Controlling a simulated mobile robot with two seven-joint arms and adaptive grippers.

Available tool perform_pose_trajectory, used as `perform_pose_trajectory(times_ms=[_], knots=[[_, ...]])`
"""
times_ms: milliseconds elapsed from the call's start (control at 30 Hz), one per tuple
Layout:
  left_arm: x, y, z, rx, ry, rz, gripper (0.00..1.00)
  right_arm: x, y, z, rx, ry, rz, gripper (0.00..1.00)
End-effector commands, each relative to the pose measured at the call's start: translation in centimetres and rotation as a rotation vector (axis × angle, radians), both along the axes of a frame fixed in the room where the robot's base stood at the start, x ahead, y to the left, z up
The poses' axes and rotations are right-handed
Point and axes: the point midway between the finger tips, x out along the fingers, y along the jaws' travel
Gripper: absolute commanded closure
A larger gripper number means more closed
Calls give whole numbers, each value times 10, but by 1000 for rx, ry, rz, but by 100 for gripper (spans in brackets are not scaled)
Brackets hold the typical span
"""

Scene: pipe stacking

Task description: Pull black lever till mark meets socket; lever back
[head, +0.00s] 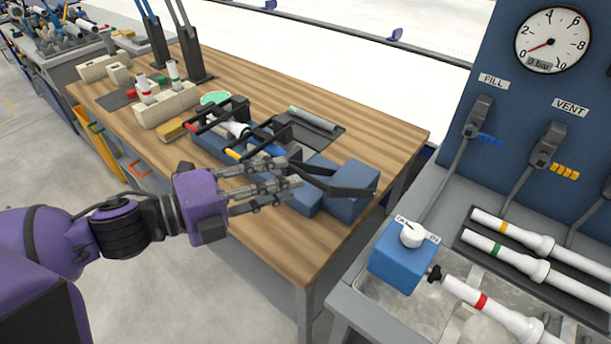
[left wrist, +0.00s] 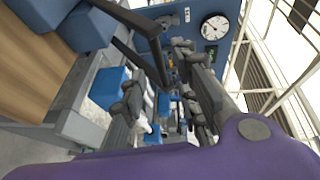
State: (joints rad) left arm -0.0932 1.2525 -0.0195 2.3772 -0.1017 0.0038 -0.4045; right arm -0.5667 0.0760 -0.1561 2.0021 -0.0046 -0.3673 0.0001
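A black lever (head: 345,190) reaches across the blue blocks at the front right of the wooden table; a dark bar also crosses the upper left of the left wrist view (left wrist: 138,60). My left gripper (head: 292,176) is beside the lever's left part, its fingers spread. The fingers (left wrist: 172,85) also stand apart in the left wrist view. I cannot tell whether they touch the lever. Behind the gripper, a blue jointing fixture (head: 212,145) with black clamps holds a white pipe piece (head: 237,128). The mark and socket mouth are too small or hidden to read. My right gripper is not visible.
Blue blocks (head: 352,203) stand at the table's right end. A grey tube (head: 313,118) lies on a dark mat behind. Cream blocks (head: 166,108) hold short pipes at left. A test bench with a blue valve box (head: 398,262), white pipes and a gauge (head: 552,41) is at right.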

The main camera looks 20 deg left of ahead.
Motion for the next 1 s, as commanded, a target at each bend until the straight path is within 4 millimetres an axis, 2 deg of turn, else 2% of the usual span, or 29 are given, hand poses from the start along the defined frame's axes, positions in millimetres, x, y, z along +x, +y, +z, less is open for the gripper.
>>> perform_pose_trajectory(times_ms=[133, 400, 700, 867, 900, 1000], knots=[[15, -14, -3, -1, -2, -1, 71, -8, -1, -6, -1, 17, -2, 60], [35, -32, -6, -1, 0, 0, 71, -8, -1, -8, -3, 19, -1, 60], [42, -38, -8, 0, 1, 2, 71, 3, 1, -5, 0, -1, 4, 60], [42, -38, -8, -1, 2, 2, 71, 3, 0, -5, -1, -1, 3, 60], [42, -38, -8, -1, 2, 2, 72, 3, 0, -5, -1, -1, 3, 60], [41, -38, -8, -1, 2, 2, 86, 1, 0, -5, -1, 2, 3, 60]])
